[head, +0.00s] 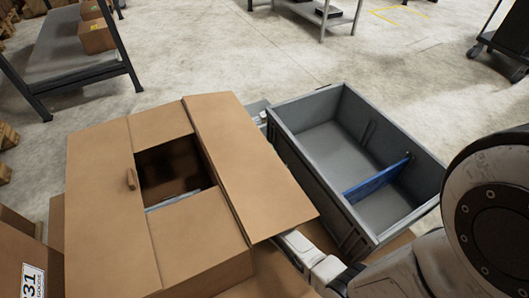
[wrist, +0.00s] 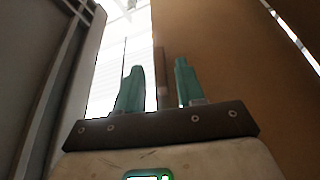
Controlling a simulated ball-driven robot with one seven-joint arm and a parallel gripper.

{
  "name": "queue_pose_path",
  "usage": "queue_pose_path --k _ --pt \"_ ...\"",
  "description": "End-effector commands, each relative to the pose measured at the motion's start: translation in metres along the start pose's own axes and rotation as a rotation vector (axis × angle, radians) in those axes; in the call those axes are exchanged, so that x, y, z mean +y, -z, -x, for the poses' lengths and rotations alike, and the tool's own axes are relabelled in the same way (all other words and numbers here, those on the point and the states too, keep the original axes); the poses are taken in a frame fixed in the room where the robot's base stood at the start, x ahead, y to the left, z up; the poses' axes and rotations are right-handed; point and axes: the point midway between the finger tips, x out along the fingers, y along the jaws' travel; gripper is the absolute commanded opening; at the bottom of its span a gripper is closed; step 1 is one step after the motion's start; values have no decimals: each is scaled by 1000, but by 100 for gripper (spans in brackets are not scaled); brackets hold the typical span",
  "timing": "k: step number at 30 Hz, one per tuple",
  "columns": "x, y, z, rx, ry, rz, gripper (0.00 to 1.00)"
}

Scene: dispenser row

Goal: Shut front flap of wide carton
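The wide carton (head: 200,275) stands at the left of the head view. The long right flap (head: 250,165) stands out over the side facing the grey bin; I cannot tell which flap is the front one. A dark opening (head: 172,170) shows between the flaps. My gripper's fingertips are hidden under the right flap in the head view. In the wrist view my gripper (wrist: 159,64) is open, fingers apart, beside a brown cardboard panel (wrist: 235,65).
A grey bin (head: 300,168) with a blue divider (head: 376,180) stands right of the carton, close to my arm. Another carton (head: 25,265) is at the lower left. A shelf rack (head: 70,55) stands at the far left.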

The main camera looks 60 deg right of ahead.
Motion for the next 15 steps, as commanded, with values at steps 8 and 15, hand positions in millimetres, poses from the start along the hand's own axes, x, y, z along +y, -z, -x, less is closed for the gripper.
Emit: queue_pose_path --k 8,15 --pt "-1 0 -9 -1 1 0 38" --pt "0 0 -8 -1 1 0 29"
